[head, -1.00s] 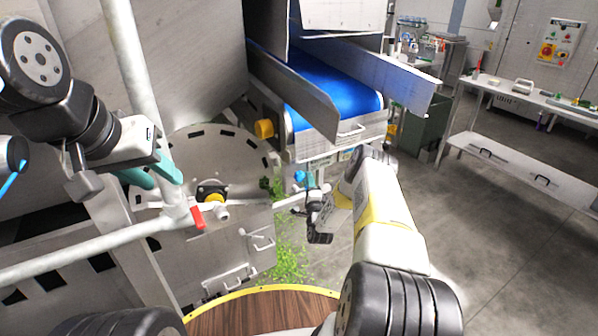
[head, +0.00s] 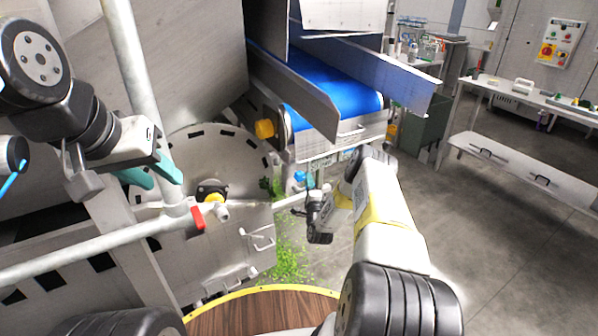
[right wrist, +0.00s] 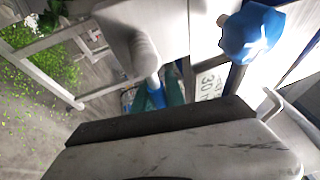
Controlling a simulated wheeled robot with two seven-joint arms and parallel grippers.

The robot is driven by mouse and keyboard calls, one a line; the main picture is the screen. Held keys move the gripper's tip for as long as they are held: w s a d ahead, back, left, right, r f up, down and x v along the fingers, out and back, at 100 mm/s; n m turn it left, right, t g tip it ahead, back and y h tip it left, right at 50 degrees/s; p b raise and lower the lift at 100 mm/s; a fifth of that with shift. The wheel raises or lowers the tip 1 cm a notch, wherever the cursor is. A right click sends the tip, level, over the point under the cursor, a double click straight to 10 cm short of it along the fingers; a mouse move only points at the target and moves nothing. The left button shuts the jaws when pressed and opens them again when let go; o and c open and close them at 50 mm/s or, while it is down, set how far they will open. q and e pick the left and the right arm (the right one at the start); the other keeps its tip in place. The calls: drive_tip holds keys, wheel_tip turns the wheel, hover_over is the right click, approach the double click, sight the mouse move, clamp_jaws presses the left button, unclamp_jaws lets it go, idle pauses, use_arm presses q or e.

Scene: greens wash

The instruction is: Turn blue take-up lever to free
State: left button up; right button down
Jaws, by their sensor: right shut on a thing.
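The blue take-up lever (right wrist: 155,92) shows in the right wrist view as a short blue piece at the end of a grey rounded arm. My right gripper (right wrist: 158,97) has its teal fingers around this blue piece and is shut on it. The gripper body hides the lower part. In the head view my right wrist reaches below the front end of the blue conveyor, and its fingertips are hard to make out. My left gripper (head: 151,174) is open and empty beside the pale upright pipe, away from the lever.
A blue faceted knob (right wrist: 252,33) is close to my right gripper, with a label next to it. The blue conveyor belt (head: 325,88) is above. A red-handled valve (head: 198,217) is on the left pipework. Greens (head: 288,262) litter the floor. Open floor lies to the right.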

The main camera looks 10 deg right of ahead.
drive_tip(key=shift+f, duration=0.1)
idle(0.8)
drive_tip(key=s+a+f+m+g+y, duration=0.2)
drive_tip(key=a+f+m+g, duration=0.3)
drive_tip(key=m, duration=1)
drive_tip(key=shift+a+f+g+y, duration=0.4)
drive_tip(key=shift+f+g+y, duration=0.1)
drive_tip(key=shift+f+g, duration=0.45)
drive_tip(key=shift+s, duration=0.1)
drive_tip(key=c, duration=1.4)
unclamp_jaws()
